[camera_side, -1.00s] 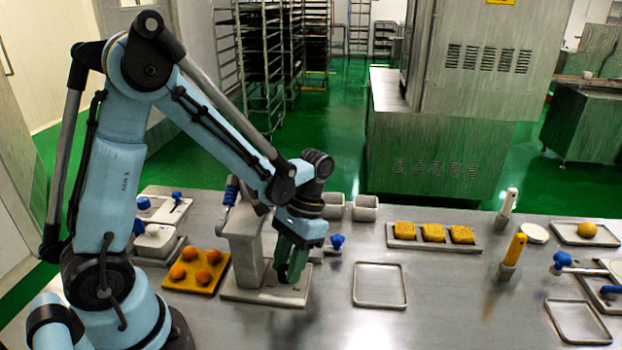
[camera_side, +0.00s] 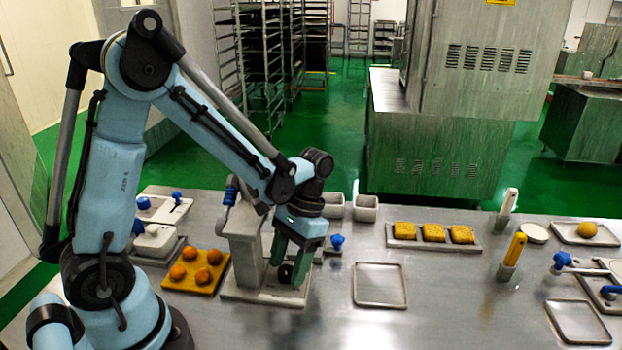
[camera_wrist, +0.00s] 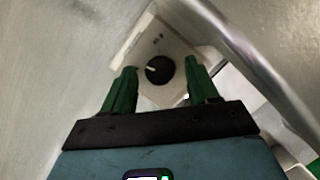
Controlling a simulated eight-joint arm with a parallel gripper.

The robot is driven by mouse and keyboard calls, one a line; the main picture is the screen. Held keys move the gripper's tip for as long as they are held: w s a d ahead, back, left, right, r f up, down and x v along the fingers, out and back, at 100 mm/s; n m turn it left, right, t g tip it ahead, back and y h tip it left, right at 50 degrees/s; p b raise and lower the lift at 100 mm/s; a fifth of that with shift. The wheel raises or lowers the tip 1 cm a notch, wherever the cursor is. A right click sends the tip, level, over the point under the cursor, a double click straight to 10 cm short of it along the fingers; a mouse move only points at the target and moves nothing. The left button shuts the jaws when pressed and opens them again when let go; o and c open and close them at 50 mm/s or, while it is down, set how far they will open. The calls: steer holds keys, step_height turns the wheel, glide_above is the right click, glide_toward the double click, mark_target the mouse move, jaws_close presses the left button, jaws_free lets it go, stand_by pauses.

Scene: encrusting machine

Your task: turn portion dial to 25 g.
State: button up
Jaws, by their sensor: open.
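The portion dial is a round black knob (camera_wrist: 160,70) with a white pointer mark at its left, on a pale machine panel (camera_wrist: 150,40). In the side view the dark knob (camera_side: 286,272) shows low on the grey machine (camera_side: 246,250). My gripper (camera_wrist: 160,66) has green fingers, one on each side of the knob. It is open, with visible gaps between fingers and knob in the wrist view. In the side view my gripper (camera_side: 288,270) points down over the machine's base. The dial's scale markings are too small to read.
An orange tray (camera_side: 208,286) with several orange balls stands left of the machine. An empty metal tray (camera_side: 380,303) lies to its right. A tray (camera_side: 478,247) of yellow cakes is farther back. The steel table between the empty tray and the yellow-handled tool (camera_side: 516,247) is clear.

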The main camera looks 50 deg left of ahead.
steer(key=v, duration=1.2)
steer(key=shift+s, duration=0.1)
steer(key=s+f+m+y, duration=0.1)
steer(key=f, duration=0.2)
steer(key=s+d+f+m, duration=0.1)
steer(key=s+f+m, duration=0.1)
steer(key=f, duration=0.2)
steer(key=s+f+m+y, duration=0.1)
steer(key=f, duration=0.3)
steer(key=shift+s+d+y, duration=0.2)
steer(key=shift+s+y, duration=0.1)
stand_by(0.4)
steer(key=c, duration=1)
steer(key=shift+c, duration=0.2)
